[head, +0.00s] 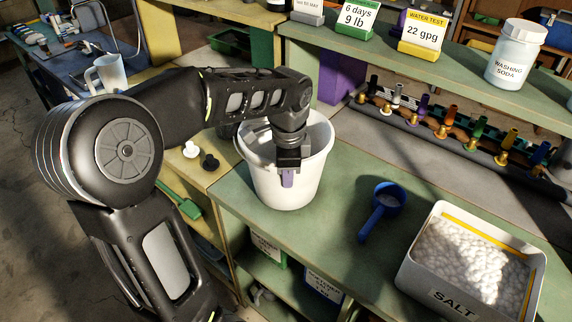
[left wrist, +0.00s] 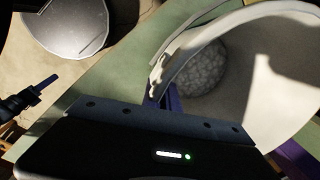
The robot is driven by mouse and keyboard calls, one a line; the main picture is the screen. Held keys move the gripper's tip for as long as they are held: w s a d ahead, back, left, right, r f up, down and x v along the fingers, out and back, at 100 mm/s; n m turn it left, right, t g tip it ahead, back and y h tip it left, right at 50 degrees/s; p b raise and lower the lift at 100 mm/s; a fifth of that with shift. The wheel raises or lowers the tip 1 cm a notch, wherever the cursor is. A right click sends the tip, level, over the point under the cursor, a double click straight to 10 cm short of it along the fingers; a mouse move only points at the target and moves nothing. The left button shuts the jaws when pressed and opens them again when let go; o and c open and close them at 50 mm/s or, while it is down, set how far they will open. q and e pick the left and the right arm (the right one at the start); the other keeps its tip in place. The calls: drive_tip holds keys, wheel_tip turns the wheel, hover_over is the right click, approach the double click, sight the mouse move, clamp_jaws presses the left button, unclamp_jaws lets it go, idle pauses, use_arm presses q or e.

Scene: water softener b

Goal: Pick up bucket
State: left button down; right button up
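The white bucket (head: 295,183) stands upright on the green bench top, at the centre of the head view. My left gripper (head: 288,176) points down at the bucket's near rim. One purple finger shows against the outside of the near wall; the other finger is hidden. In the left wrist view the pale bucket (left wrist: 262,80) fills the right side, with its curved rim close to the gripper and grey, pebbly contents visible. Purple finger parts show near the rim, but their gap is unclear. My right gripper is not in view.
A blue scoop (head: 384,208) and a white salt tub (head: 407,268) stand right of the bucket. A row of coloured valves (head: 440,130) and a washing soda jar (head: 516,55) are behind. A black knob (head: 209,162) and a white knob (head: 191,150) lie left.

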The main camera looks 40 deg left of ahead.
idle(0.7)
use_arm(q)
drive_tip(key=shift+w+r, duration=0.1)
drive_tip(key=shift+r, duration=0.45)
wheel_tip(320, 180, up, 9)
drive_tip(key=shift+r+b, duration=0.1)
drive_tip(key=shift+b, duration=0.45)
